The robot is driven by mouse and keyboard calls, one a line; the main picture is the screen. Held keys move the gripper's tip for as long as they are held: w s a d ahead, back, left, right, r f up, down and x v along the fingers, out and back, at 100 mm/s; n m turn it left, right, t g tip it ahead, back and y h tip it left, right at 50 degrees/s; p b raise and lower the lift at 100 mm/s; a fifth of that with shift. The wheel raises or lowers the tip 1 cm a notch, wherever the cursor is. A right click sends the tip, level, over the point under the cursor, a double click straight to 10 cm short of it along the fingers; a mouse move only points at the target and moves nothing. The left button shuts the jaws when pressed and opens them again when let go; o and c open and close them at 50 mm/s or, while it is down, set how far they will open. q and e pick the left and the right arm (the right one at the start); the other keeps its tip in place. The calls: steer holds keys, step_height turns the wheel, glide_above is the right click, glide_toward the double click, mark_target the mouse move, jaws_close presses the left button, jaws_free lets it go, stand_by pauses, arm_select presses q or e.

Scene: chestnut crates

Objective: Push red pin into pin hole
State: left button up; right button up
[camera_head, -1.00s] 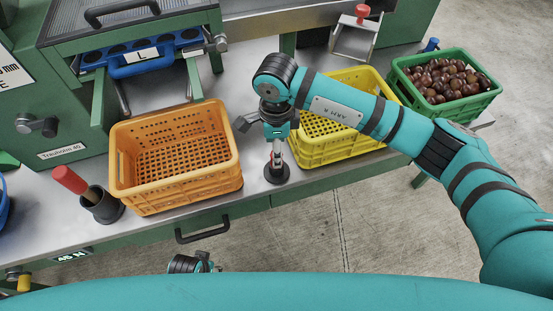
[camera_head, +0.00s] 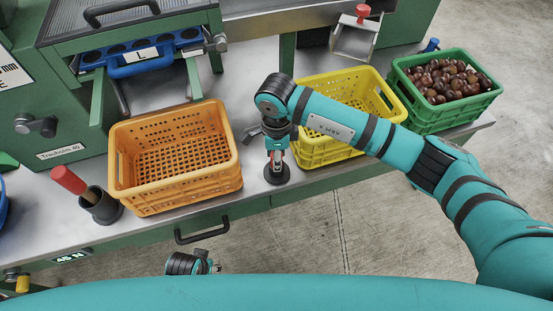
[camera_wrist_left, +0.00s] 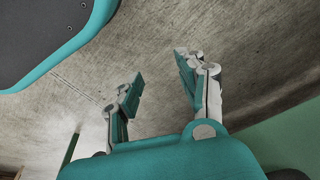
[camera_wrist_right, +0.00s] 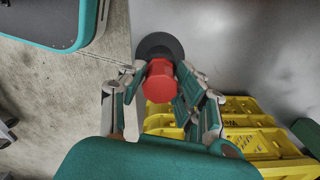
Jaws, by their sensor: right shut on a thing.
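The red pin (camera_wrist_right: 158,82) shows as a red faceted head between the fingers of my right gripper in the right wrist view. My right gripper (camera_head: 277,164) is shut on it and points down. A black round base (camera_head: 277,177) sits directly under the pin on the bench's front edge; it also shows in the right wrist view (camera_wrist_right: 168,42). The pin's lower end and any hole are hidden by the head and fingers. My left gripper (camera_wrist_left: 161,68) is open and empty, low in front of the bench; its wrist shows in the head view (camera_head: 193,263).
An orange crate (camera_head: 180,198) stands left of the base and a yellow crate (camera_head: 330,151) right of it. A green crate (camera_head: 450,118) holds chestnuts. A dark cup (camera_head: 103,208) holds a red-handled tool (camera_head: 68,180). A green machine (camera_head: 60,125) stands behind.

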jaws_close()
steer(key=shift+r, duration=0.1)
